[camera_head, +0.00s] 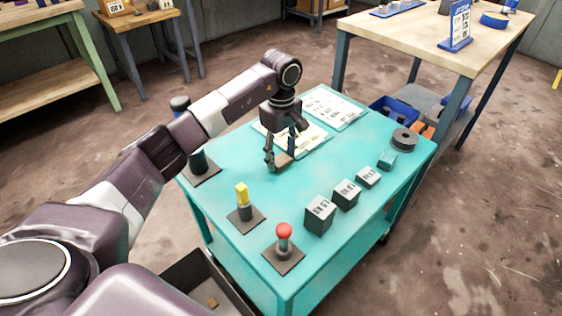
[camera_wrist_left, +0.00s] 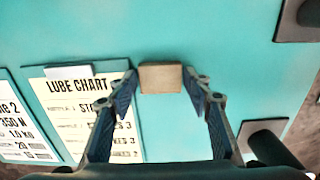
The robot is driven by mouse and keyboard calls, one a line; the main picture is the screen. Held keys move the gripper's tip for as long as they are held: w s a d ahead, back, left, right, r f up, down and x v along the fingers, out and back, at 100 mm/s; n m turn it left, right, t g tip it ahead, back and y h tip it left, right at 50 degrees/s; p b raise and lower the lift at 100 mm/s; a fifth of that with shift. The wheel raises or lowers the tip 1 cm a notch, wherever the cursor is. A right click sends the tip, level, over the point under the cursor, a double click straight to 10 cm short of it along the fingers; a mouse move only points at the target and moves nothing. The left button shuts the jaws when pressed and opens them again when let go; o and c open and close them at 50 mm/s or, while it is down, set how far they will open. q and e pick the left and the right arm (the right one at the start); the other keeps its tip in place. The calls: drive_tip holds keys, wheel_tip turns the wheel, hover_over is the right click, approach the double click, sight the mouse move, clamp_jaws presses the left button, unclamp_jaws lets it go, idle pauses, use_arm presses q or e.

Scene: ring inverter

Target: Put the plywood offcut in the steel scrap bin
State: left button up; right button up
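The plywood offcut, a small tan block (camera_head: 283,159), is between the fingertips of my left gripper (camera_head: 282,158), low over the teal table. In the left wrist view the offcut (camera_wrist_left: 161,78) fits between both fingertips (camera_wrist_left: 161,84) with no clear gap at its sides; the gripper looks shut on it. Whether the offcut touches the table is hard to tell. A dark open bin (camera_head: 180,270), probably the steel scrap bin, stands on the floor beside the near left side of the table, partly hidden by my arm. A small tan scrap lies inside. My right gripper is not in view.
The teal table (camera_head: 240,178) carries a red-knobbed post (camera_head: 284,240), a yellow-topped post (camera_head: 243,200), a dark post (camera_head: 199,162), several grey blocks (camera_head: 320,215), a dark ring (camera_head: 404,139) and paper charts (camera_head: 334,107). A wooden workbench (camera_head: 425,38) stands behind.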

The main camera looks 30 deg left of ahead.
sight(281, 159)
use_arm(q)
drive_tip(key=c, duration=0.5)
drive_tip(key=shift+o, duration=0.2)
